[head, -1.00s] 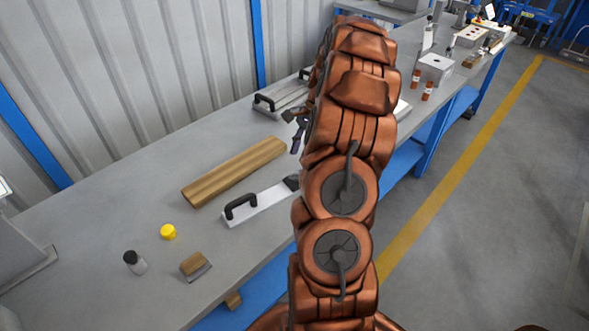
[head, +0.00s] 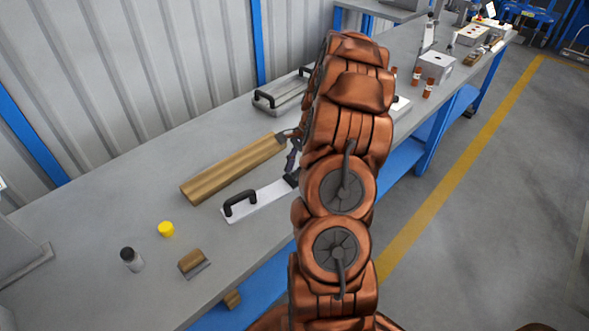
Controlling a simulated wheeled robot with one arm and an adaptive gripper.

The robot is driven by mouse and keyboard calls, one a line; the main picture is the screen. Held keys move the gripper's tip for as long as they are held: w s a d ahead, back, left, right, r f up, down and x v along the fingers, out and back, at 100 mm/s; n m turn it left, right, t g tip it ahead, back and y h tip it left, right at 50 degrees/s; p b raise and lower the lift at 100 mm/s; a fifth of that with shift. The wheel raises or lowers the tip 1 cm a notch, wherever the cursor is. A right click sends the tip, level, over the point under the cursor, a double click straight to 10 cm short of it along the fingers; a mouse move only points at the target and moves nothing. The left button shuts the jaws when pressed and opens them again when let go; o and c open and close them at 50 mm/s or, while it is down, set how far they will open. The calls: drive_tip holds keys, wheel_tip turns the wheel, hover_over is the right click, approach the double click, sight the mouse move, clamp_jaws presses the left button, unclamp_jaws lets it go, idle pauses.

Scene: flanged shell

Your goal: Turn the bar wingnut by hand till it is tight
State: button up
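My arm reaches over the workbench and covers much of its middle. Only a small dark part of my gripper (head: 292,155) shows at the arm's left side, just past the right end of the wooden block. Its fingertips are mostly hidden, and I cannot tell whether they are open or shut or touching anything. I cannot make out the bar wingnut or a flanged shell; my arm may hide them. A white plate with a black handle (head: 258,200) lies just below the gripper in the picture, its right end close to my arm.
A long wooden block (head: 232,170) lies on the bench (head: 95,215). A grey flat piece with black handles (head: 280,97) is behind. A yellow cap (head: 166,229), a small bottle (head: 132,259) and a scraper-like block (head: 193,263) stand front left. A grey box (head: 435,67) is far right.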

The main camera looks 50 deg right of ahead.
clamp_jaws()
drive_tip(key=shift+r+m, duration=0.1)
drive_tip(key=shift+m, duration=0.2)
drive_tip(key=m+t, duration=0.1)
drive_tip(key=m, duration=0.1)
drive_tip(key=m+t+p, duration=0.1)
drive_tip(key=m, duration=0.1)
drive_tip(key=shift+w+r+m+h+p, duration=0.1)
drive_tip(key=shift+m+h+p, duration=0.2)
drive_tip(key=shift+h, duration=0.1)
drive_tip(key=m+t+h+p, duration=0.1)
drive_tip(key=m+p, duration=0.1)
drive_tip(key=m, duration=0.2)
drive_tip(key=shift+w+d, duration=0.1)
drive_tip(key=shift+w+d+m+h+p, duration=0.1)
drive_tip(key=shift+m+h+p, duration=0.2)
drive_tip(key=shift+m+p, duration=0.55)
drive_tip(key=shift+m, duration=0.15)
